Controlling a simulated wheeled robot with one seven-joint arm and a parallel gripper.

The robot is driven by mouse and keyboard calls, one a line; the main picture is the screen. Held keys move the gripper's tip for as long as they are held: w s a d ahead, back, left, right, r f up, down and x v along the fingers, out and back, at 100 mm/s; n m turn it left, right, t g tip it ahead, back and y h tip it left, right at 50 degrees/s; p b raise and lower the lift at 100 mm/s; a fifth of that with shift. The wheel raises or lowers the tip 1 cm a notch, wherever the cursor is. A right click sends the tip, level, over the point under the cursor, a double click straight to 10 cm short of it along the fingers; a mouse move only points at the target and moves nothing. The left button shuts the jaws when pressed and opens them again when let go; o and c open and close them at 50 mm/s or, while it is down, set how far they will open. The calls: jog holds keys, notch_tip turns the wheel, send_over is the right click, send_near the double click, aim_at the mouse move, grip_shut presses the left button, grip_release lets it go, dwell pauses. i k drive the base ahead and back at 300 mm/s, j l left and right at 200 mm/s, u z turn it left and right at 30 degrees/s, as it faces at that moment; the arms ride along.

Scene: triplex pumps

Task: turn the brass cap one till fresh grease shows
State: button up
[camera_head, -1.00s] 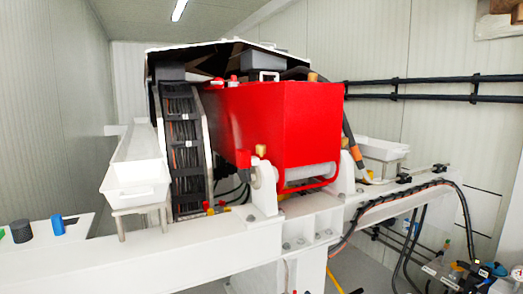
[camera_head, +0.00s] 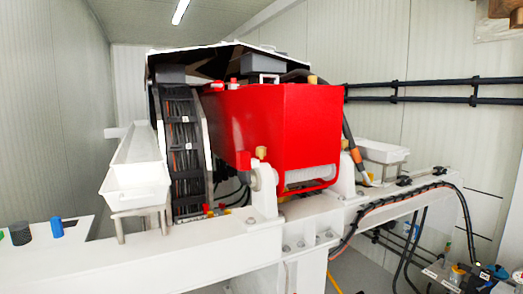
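A brass cap (camera_head: 262,153) stands upright on top of the white bearing block at the front of the red pump housing (camera_head: 310,130). A second brass cap (camera_head: 345,144) sits on the block at the right of the housing. A third brass-coloured piece (camera_head: 312,79) is at the housing's top right corner. I cannot tell which of these is cap one. No fresh grease can be made out at this distance.
A white beam (camera_head: 150,252) runs across the front. A white bin (camera_head: 137,183) stands at left and another (camera_head: 381,150) at right. A blue cylinder (camera_head: 57,227) and a dark knob (camera_head: 20,233) are at far left. Black cables (camera_head: 412,197) hang at right above several small cluttered items.

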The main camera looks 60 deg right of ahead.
aim_at(260, 151)
jog(key=z, duration=1.05)
jog(key=k, duration=0.05)
